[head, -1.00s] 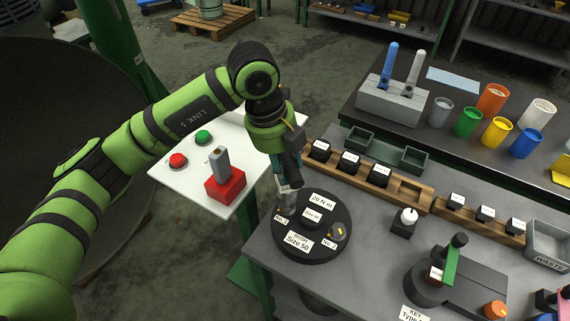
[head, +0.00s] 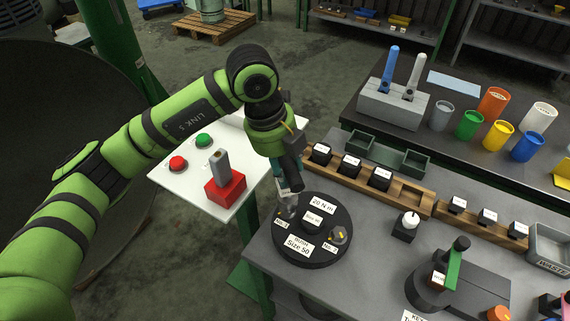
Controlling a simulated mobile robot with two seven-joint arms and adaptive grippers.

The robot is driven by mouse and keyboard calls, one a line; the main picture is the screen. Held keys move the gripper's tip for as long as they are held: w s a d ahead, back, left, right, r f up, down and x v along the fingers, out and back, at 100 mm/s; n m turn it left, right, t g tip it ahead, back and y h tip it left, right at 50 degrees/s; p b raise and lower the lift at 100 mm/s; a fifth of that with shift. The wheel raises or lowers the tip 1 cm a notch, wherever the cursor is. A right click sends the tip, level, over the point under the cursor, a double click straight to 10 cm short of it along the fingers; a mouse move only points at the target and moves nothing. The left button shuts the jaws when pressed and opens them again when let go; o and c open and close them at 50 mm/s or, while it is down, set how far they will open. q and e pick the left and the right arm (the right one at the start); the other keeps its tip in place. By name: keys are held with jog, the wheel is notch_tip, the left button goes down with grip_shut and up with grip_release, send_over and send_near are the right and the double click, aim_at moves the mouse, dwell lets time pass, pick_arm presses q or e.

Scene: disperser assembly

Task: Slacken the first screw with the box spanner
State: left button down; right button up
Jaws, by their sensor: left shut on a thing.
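A round black fixture (head: 330,251) lies at the left of the grey bench, labelled "20 N m" and "Size 50". Its two screw positions are marked No. 1 and No. 2. A grey screw (head: 340,235) with a yellow mark shows at No. 2. My left gripper (head: 287,193) points down over No. 1 at the fixture's left edge. It is shut on a grey tool, the box spanner (head: 286,211) by its place, mostly hidden by the fingers. The screw at No. 1 is hidden beneath it. My right gripper is out of view.
A white side table (head: 177,188) holds red and green buttons and a red block (head: 226,188) with a grey upright piece. Wooden racks (head: 405,195), a small knob box (head: 405,227) and a green-handled device (head: 452,265) stand to the right. Coloured cups stand farther back.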

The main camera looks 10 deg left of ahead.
pick_arm(q)
jog(key=shift+f, duration=0.1)
dwell(0.3)
jog(key=shift+a+b+x, duration=0.15)
jog(key=shift+b+x, duration=0.6)
jog(key=shift+b, duration=0.1)
jog(key=shift+a+b+x, duration=0.15)
jog(key=shift+b+x, duration=0.6)
jog(key=shift+b, duration=0.05)
jog(key=shift+s, duration=0.1)
jog(key=shift+s+d+n+t+y, duration=0.1)
jog(key=shift+n+t+y, duration=0.15)
jog(key=shift+n, duration=1.1)
jog(key=shift+s+d+n+t+y, duration=0.15)
jog(key=shift+n+t, duration=0.1)
jog(key=shift+n, duration=1.1)
jog(key=shift+w+d+n+t+y, duration=0.15)
jog(key=shift+n+y, duration=0.15)
jog(key=shift+n, duration=1.15)
jog(key=shift+s+n+t+y, duration=0.15)
jog(key=shift+n+y, duration=0.15)
jog(key=shift+n, duration=1.15)
jog(key=shift+w+f+m, duration=0.1)
jog(key=shift+w+m, duration=0.05)
jog(key=shift+m, duration=0.15)
jog(key=shift+r, duration=0.2)
